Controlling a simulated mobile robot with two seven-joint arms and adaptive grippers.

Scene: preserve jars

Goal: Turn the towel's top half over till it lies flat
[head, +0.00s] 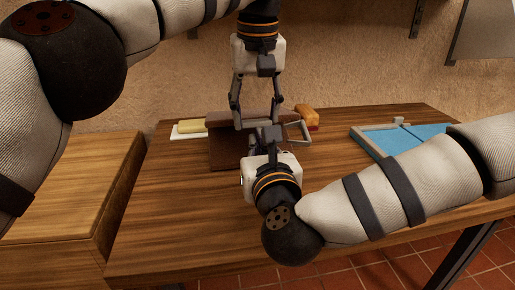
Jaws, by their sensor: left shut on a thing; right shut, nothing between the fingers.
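The brown cloth-like thing that I take for the towel (226,156) is at the middle of the table. Its dark front face hangs or stands below a paler brown upper part; the grippers hide much of it, so I cannot tell how it is folded. My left gripper (257,125) points down from above and is shut on the towel at its upper part; the contact is partly hidden. My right gripper (268,132) reaches in from the front, just below the left one, and is shut and empty. I cannot tell whether it touches the towel.
A yellow block (191,126) on a white board (180,134) is at the back left. An orange-brown loaf-like thing (307,114) is behind the grippers to the right. A tray with blue panels (418,133) stands at the right. The wooden table (165,215) is clear at front left.

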